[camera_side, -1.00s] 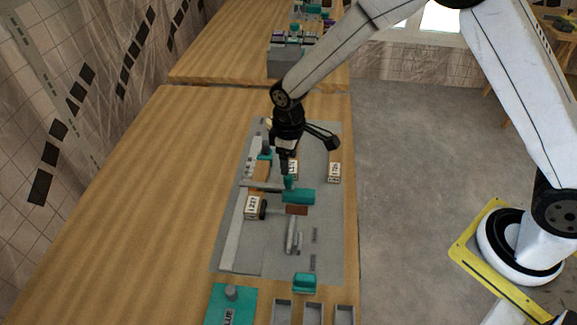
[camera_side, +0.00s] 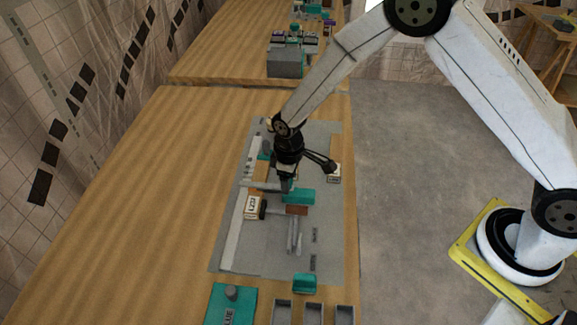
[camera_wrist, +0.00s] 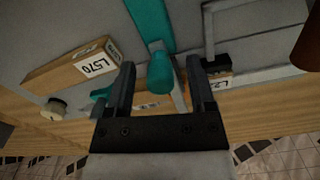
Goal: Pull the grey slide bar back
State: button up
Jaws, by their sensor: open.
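My gripper (camera_side: 286,185) points down over the middle of the grey panel (camera_side: 324,240). Its jaws (camera_wrist: 159,75) are open in the wrist view. A teal rounded knob (camera_wrist: 161,76) shows between the two fingers, with a gap to each. In the side view the gripper hides this knob. A thin grey bar (camera_wrist: 177,88) runs beneath the knob in the wrist view. It looks like the grey bar (camera_side: 260,185) that reaches left from under the gripper in the side view. I cannot tell whether the knob is fixed to it.
A teal block (camera_side: 299,196) and a brown piece (camera_side: 296,210) lie just in front of the gripper. Grey trays (camera_side: 313,313) stand at the front.

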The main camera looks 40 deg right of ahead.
jog(key=shift+c, duration=0.2)
grip_shut()
dwell(1.1)
